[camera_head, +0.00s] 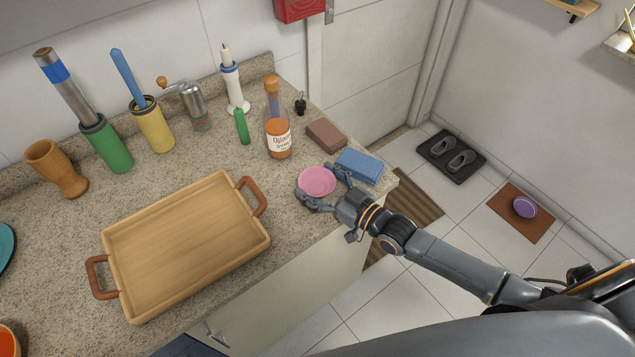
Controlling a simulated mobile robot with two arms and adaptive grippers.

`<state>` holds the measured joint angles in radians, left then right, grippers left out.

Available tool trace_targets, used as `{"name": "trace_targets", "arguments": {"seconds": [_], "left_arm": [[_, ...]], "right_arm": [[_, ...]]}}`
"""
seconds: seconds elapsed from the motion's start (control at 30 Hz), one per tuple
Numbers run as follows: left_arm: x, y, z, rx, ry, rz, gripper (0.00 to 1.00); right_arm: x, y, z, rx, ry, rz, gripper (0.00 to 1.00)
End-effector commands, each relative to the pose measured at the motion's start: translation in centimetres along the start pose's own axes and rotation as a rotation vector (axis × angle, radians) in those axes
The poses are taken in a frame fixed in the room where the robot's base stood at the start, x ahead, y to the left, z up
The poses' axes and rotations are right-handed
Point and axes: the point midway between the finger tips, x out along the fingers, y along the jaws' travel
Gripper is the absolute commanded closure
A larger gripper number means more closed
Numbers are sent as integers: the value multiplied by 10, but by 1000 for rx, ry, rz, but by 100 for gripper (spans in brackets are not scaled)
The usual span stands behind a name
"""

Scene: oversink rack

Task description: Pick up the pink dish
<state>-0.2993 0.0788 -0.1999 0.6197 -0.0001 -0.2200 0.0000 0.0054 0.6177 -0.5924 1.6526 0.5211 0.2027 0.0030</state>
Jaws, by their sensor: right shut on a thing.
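The pink dish (317,181) is a small round shallow dish near the right end of the speckled counter. My right gripper (322,187) reaches in from the right and is shut on the dish, with one finger at its near left side and the other at its right side. The dish looks level, at or just above the counter; I cannot tell whether it touches it. My left gripper is not in view.
A blue sponge-like block (359,166) lies right beside the gripper's far finger. A brown block (326,135) and a sauce bottle (278,135) stand behind the dish. A wooden tray (185,243) with handles fills the counter to the left. The counter's edge (345,226) is close.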

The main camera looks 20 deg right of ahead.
Motion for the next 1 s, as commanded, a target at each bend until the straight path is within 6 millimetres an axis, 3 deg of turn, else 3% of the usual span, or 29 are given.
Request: {"name": "trace_targets", "arguments": {"seconds": [0.17, 0.43, 0.7, 1.0], "left_arm": [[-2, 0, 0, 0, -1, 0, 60], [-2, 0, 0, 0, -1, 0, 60], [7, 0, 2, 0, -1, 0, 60], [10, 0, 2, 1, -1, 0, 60]], "right_arm": [[-2, 0, -28, -2, 5, -1, 51], [-37, -41, -82, 4, 6, -1, 51], [-76, -88, -105, 3, 2, -1, 51], [-93, -109, -118, -1, 1, 1, 51]]}}
